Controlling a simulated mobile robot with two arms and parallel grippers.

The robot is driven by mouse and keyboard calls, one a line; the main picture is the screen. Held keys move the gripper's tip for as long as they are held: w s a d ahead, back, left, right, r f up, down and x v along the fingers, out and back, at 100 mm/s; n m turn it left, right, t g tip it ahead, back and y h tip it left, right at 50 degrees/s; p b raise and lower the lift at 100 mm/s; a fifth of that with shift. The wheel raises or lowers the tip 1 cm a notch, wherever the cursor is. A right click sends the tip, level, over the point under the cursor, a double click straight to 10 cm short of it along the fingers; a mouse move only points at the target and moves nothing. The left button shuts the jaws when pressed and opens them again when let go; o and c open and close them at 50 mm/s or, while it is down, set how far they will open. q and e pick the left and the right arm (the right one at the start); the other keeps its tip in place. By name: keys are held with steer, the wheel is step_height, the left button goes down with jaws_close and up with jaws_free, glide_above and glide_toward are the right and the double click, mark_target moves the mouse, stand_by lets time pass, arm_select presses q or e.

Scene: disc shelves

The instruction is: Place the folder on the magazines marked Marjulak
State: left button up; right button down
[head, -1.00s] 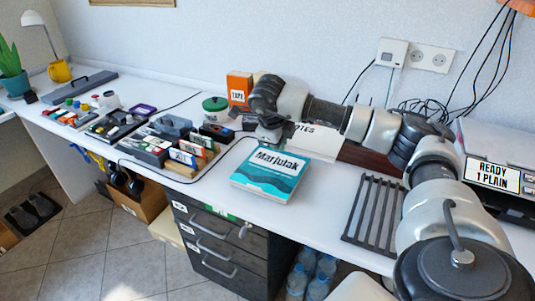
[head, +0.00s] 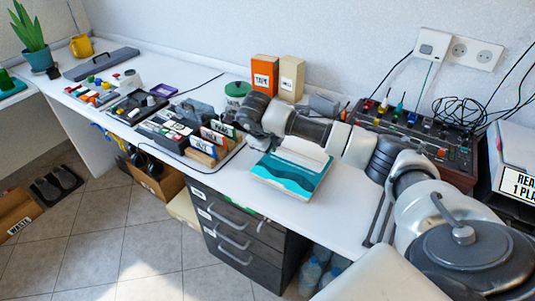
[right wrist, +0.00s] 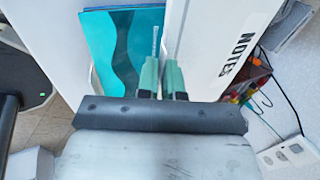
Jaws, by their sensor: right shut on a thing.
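The magazines (head: 286,183) are a stack with a white and teal wave cover on the desk; the folder and arm hide the Marjulak title in the head view. The folder (head: 302,152) is white and hangs over the back part of the stack; I cannot tell if it touches. In the right wrist view the folder (right wrist: 222,45) shows a NOTES label, and the teal cover (right wrist: 122,45) lies beside and below it. My right gripper (right wrist: 163,75) is shut on the folder's edge; its fingertips are mostly hidden in the head view. My left gripper is not in view.
A sorting tray with upright cards (head: 208,150) stands close left of the magazines. A green-lidded jar (head: 237,92) and orange and cream boxes (head: 265,72) stand behind. A control panel with knobs (head: 425,135) is at the back right. The drawer unit (head: 235,225) is below the desk.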

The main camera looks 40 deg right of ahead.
mark_target(269, 160)
steer(key=shift+w+a+f, duration=0.3)
steer(key=shift+w+f, duration=0.1)
steer(key=shift+w, duration=0.2)
steer(key=shift+f, duration=2)
steer(key=shift+f, duration=0.15)
steer(key=c, duration=1.6)
jaws_free()
steer(key=shift+o, duration=0.2)
